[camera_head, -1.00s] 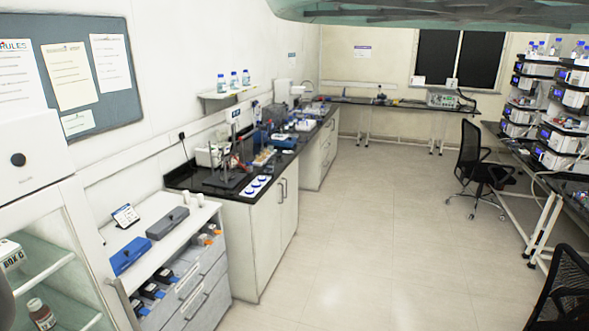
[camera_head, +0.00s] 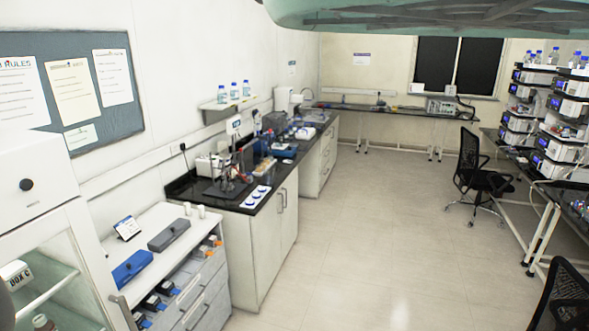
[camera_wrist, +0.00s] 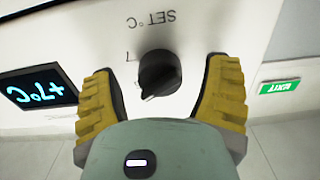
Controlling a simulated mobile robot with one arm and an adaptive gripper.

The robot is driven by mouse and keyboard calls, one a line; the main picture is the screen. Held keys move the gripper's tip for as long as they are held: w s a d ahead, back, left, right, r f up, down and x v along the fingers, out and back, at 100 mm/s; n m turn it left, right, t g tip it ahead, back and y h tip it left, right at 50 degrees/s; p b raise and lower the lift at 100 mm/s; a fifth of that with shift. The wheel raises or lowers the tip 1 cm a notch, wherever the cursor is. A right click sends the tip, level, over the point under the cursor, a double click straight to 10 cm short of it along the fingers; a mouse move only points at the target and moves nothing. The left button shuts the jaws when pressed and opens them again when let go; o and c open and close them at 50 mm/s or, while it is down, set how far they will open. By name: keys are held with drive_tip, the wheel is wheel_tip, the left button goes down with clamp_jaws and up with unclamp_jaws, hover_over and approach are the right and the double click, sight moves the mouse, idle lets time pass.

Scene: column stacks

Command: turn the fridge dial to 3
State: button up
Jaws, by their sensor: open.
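The fridge dial (camera_wrist: 160,74) is a round black knob on a white panel, seen upside down in the wrist view. A white mark shows at its lower left rim, and a printed 7 stands to its left. "SET °C" is printed above it. My gripper (camera_wrist: 162,70) is open, its two yellow padded fingers on either side of the dial with gaps showing. Whether either finger touches it is not clear. The fridge display (camera_wrist: 40,92) reads +7°C. In the head view the dial (camera_head: 26,185) shows on the fridge (camera_head: 50,205) at the left edge.
A low white drawer unit (camera_head: 195,290) stands beside the fridge, with a blue case (camera_head: 132,267) and grey case (camera_head: 169,235) on top. A black-topped bench (camera_head: 260,200) lies beyond. The middle floor is clear; black chairs (camera_head: 470,175) stand right.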

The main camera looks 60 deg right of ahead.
drive_tip(key=shift+w+a, duration=0.1)
drive_tip(key=shift+w, duration=0.05)
drive_tip(key=c, duration=1.2)
